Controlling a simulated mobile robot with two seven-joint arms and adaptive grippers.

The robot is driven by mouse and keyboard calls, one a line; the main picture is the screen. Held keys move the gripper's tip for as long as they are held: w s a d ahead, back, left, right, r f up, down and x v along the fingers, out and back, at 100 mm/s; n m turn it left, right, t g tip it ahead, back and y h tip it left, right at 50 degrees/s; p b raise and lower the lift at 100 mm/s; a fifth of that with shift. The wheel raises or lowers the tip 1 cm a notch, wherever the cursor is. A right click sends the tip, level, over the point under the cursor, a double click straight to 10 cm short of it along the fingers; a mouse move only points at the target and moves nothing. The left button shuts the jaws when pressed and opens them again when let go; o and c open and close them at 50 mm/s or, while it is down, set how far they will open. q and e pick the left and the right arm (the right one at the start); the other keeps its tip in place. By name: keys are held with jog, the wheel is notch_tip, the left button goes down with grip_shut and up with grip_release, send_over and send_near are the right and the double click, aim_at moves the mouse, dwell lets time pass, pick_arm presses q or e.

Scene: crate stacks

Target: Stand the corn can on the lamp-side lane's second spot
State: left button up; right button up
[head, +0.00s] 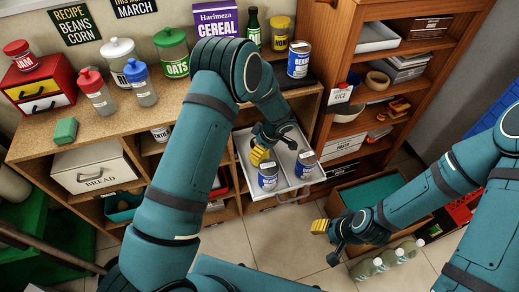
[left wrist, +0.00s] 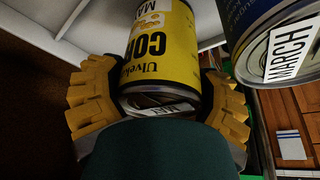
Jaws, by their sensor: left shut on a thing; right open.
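The yellow corn can (left wrist: 160,50) is between the yellow fingers of my left gripper (left wrist: 158,100) in the left wrist view, and the gripper is shut on it. In the head view, my left gripper (head: 260,155) is over the pulled-out white tray (head: 243,148), and I cannot make out the corn can there. Two blue cans stand in the tray, one just below the gripper (head: 268,176) and one to the right (head: 305,164). A blue can marked MARCH (left wrist: 270,40) is close beside the corn can. My right gripper (head: 322,227) is open and empty. I see no lamp.
The countertop (head: 105,120) holds jars, a cereal box (head: 215,18), a yellow container (head: 281,33) and another blue can (head: 298,60). A brown shelf unit (head: 345,60) stands right of the tray. An open box (head: 335,205) and several bottles (head: 385,260) are on the floor near my right gripper.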

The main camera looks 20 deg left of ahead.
pick_arm(q)
jog(key=shift+w+a+f, duration=0.1)
jog(key=shift+w+f, duration=0.05)
jog(key=shift+f, duration=0.45)
jog(key=o, duration=1.2)
jog(key=shift+f, duration=0.1)
jog(key=shift+o, duration=0.2)
